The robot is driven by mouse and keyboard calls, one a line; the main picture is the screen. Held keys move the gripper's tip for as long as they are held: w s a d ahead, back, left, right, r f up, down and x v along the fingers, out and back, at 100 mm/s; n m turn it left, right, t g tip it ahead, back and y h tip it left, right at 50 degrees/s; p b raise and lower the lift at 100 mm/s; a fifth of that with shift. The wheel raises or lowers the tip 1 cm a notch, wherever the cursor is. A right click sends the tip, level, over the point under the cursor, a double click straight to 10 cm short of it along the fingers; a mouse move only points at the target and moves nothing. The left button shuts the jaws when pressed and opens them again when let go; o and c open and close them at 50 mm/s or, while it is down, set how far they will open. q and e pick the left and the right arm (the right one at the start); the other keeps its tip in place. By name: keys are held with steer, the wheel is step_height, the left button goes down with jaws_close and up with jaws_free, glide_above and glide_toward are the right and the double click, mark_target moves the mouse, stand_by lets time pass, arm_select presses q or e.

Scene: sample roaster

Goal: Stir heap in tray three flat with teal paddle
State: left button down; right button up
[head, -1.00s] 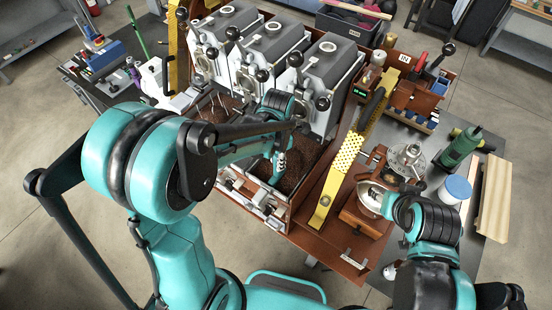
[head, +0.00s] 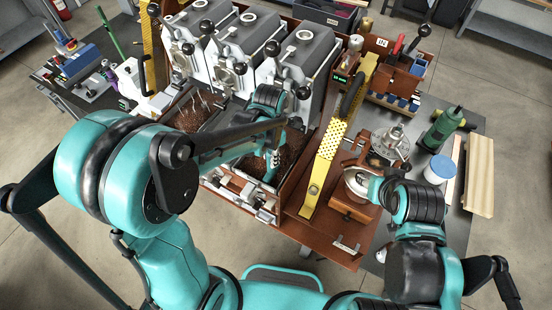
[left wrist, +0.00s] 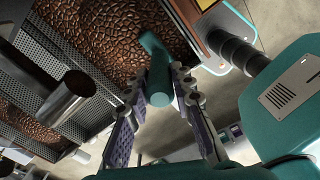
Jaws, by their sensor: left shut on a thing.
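My left gripper (head: 272,150) reaches down into the rightmost of the bean trays (head: 300,172), below the third roaster. It is shut on the teal paddle (head: 272,166), which points down at the brown beans (head: 288,160). In the left wrist view, my left gripper (left wrist: 160,90) has its two fingers on either side of the teal paddle (left wrist: 156,65), with the bean heap (left wrist: 105,40) beyond.
Three grey roasters (head: 302,62) stand behind the trays. A yellow perforated bar (head: 328,150) borders the tray on the right.

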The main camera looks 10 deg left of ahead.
arm_select(q)
steer(key=w+a, duration=0.3)
steer(key=a, duration=0.5)
steer(key=shift+a+b, duration=0.2)
steer(key=shift+b, duration=0.25)
steer(key=shift+d, duration=0.1)
steer(key=s+d, duration=0.3)
steer(key=d, duration=0.7)
steer(key=shift+s+d+b, duration=0.15)
steer(key=shift+s+b, duration=0.15)
steer(key=shift+s, duration=0.1)
steer(key=w+a+b, duration=0.1)
steer(key=w+a, duration=0.2)
steer(key=a, duration=0.7)
steer(key=shift+w+a, duration=0.25)
steer(key=shift+w, duration=0.15)
